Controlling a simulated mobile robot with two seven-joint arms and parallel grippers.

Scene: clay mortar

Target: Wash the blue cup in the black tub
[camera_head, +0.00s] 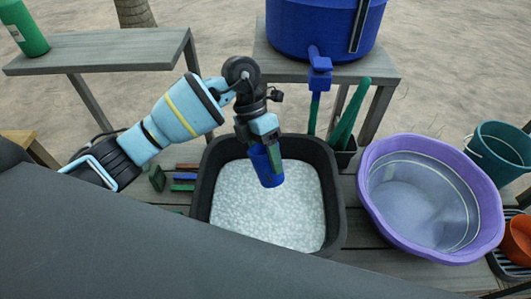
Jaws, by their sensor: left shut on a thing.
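The blue cup (262,170) is in my left gripper (266,147), which points down over the black tub. A green strip, perhaps a gripper finger, shows against the cup's side. The black tub (334,205) stands in the middle of the wooden deck and holds white, foamy-looking contents (275,220). My right gripper is not in view.
A purple basin (372,168) stands right of the tub. A large blue barrel with a tap (318,30) stands on a bench behind. Several small blocks (184,187) lie left of the tub. A green bottle (25,32) is at the far left, a teal bucket (497,152) at the right.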

